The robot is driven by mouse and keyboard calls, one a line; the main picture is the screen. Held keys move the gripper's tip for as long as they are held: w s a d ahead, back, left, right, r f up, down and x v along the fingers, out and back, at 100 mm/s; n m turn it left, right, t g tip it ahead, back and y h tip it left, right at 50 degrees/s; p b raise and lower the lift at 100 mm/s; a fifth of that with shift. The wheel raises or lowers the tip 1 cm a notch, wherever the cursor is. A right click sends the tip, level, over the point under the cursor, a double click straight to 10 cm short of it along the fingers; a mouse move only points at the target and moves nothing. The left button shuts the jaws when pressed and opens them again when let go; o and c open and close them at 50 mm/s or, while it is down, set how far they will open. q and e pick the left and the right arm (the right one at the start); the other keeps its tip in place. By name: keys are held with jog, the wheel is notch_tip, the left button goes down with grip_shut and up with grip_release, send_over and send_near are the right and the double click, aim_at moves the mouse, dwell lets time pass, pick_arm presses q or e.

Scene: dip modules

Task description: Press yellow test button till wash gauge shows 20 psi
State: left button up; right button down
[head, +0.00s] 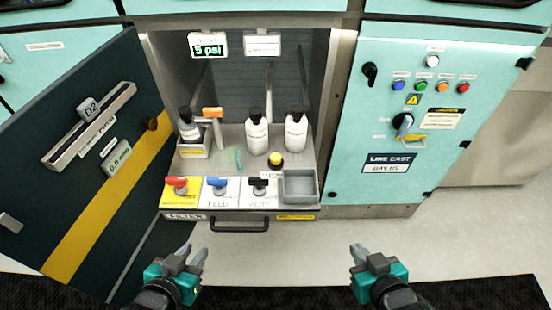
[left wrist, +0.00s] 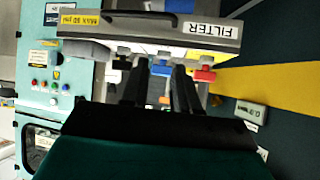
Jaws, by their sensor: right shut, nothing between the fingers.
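The yellow button (head: 275,157) stands on a dark base on the cabinet shelf, behind the black valve handle. A gauge display (head: 209,47) at the top left inside the cabinet reads 5 psi in green. My left gripper (head: 196,254) is open and empty in front of the cabinet, below the drawer-like front edge. Its two dark fingers (left wrist: 158,90) show apart in the left wrist view. My right gripper (head: 358,252) is shut and empty, in front of the teal panel to the right. Both grippers are well apart from the button.
Red (head: 177,185), blue (head: 217,184) and black (head: 258,183) valve handles line the shelf front. White bottles (head: 257,135) stand behind, and a grey tray (head: 299,186) sits right of the black handle. The open dark door (head: 85,160) bounds the left. A black pull handle (head: 240,227) juts out below.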

pick_arm(q)
grip_shut()
jog(key=shift+w+r, duration=0.1)
jog(key=shift+w, duration=0.05)
dwell(0.4)
dwell(0.8)
